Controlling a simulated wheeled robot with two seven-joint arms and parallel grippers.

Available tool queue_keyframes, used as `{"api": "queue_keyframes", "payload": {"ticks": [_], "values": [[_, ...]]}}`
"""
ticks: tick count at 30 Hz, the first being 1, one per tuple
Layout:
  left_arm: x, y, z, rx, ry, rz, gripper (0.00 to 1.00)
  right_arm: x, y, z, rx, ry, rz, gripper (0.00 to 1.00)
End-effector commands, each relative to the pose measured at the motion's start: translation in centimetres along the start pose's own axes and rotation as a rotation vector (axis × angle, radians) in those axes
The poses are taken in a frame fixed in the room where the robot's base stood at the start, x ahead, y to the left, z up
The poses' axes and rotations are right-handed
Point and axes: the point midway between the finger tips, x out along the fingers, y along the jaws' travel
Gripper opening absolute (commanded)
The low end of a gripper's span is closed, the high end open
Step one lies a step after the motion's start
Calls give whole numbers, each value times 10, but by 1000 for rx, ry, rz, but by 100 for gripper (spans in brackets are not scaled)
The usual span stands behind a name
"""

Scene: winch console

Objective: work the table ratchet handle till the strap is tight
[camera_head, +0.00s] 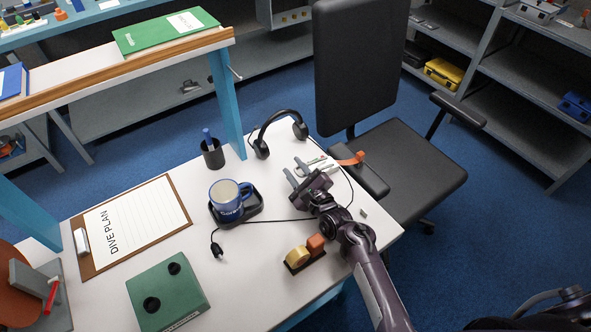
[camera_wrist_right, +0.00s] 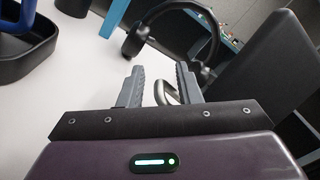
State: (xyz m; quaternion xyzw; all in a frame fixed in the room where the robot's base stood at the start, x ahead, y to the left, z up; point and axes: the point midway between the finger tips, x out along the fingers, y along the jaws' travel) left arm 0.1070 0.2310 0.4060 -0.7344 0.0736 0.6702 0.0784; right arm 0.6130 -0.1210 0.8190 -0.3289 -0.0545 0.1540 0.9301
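A pale ratchet (camera_head: 318,164) lies near the table's right edge, partly hidden by my right gripper. An orange strap end (camera_head: 352,160) sticks out from it past the table edge, by the chair. My right gripper (camera_head: 292,166) is over the table beside the ratchet, its fingers apart. In the right wrist view, a bent metal bar (camera_wrist_right: 164,93) shows between the spread fingers; it looks like the ratchet's handle, its lower part hidden by the gripper body. I cannot tell whether a finger touches it. My left gripper is not in view.
A headset (camera_head: 280,132) lies behind the gripper, its cable running across the table. A blue mug (camera_head: 228,202) stands on a black tray left of it. A tape holder (camera_head: 304,262) sits in front. A black chair (camera_head: 405,178) is close to the right edge.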

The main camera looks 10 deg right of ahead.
Motion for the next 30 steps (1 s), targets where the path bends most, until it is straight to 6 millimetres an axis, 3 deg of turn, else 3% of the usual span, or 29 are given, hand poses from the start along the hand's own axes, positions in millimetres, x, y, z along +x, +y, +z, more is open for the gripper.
{"api": "queue_keyframes", "payload": {"ticks": [1,7,30], "values": [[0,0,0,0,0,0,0,0,0,0,0,0,0,25],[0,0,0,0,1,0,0,0,0,0,0,0,0,0],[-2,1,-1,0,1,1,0,-1,0,1,17,1,3,0]]}}
